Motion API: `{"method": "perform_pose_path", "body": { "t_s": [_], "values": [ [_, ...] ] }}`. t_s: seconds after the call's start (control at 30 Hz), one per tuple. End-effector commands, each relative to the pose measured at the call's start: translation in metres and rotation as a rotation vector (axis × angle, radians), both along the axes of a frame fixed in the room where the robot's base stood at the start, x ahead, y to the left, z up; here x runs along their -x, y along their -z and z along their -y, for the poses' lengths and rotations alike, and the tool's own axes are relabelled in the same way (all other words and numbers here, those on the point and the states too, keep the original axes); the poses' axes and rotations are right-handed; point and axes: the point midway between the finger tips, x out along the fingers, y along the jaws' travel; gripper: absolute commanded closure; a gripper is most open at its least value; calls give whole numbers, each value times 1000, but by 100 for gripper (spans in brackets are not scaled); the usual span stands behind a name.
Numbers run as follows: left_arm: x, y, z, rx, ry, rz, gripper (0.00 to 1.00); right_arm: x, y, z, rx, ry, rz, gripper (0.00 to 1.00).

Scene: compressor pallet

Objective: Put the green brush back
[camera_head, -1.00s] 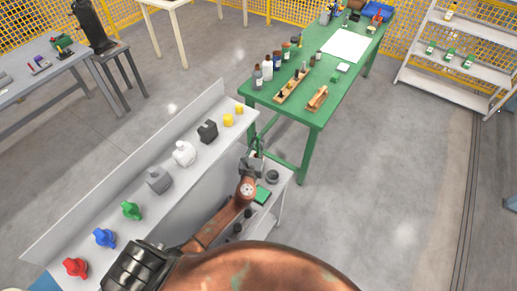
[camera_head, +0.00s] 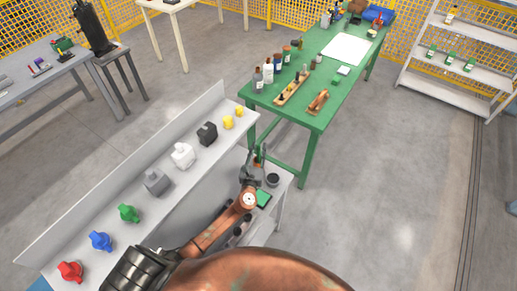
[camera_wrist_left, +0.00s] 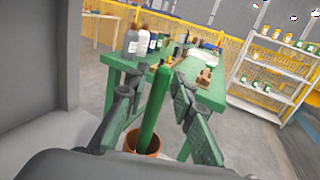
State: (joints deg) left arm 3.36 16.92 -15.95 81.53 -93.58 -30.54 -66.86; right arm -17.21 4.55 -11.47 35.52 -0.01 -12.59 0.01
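The green brush (camera_wrist_left: 157,108) stands nearly upright between the fingers of my left gripper (camera_wrist_left: 157,82) in the left wrist view. The fingers stand apart, one on each side of the brush, with gaps showing. In the head view my left gripper (camera_head: 256,160) is above the right end of the grey bench, and the brush and cup are largely hidden by it. My right gripper is not in view.
A dark round container (camera_head: 272,179) and a green pad (camera_head: 263,198) are close by my left gripper on the bench.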

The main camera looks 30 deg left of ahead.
Motion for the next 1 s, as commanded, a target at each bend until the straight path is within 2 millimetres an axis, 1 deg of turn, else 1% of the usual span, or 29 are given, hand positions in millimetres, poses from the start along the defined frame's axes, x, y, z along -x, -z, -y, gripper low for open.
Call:
{"method": "perform_pose_path", "body": {
  "t_s": [0.27, 0.4, 0.47, 0.57, 0.8, 0.9, 1.0],
  "values": [
    [0, 0, 0, 0, 0, 0, 72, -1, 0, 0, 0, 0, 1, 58],
    [1, -4, 0, 0, 0, 0, 72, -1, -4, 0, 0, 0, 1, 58],
    [8, -2, 2, 1, 0, -1, 72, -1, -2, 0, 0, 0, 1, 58],
    [25, -1, 6, 2, 1, -1, 72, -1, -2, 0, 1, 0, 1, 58],
    [75, 1, 19, 3, 0, -2, 72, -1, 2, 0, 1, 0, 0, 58],
    [92, 1, 24, 1, 1, -2, 72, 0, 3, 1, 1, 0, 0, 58],
    [105, 1, 27, 0, 0, 0, 72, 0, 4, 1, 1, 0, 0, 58]
  ]
}}
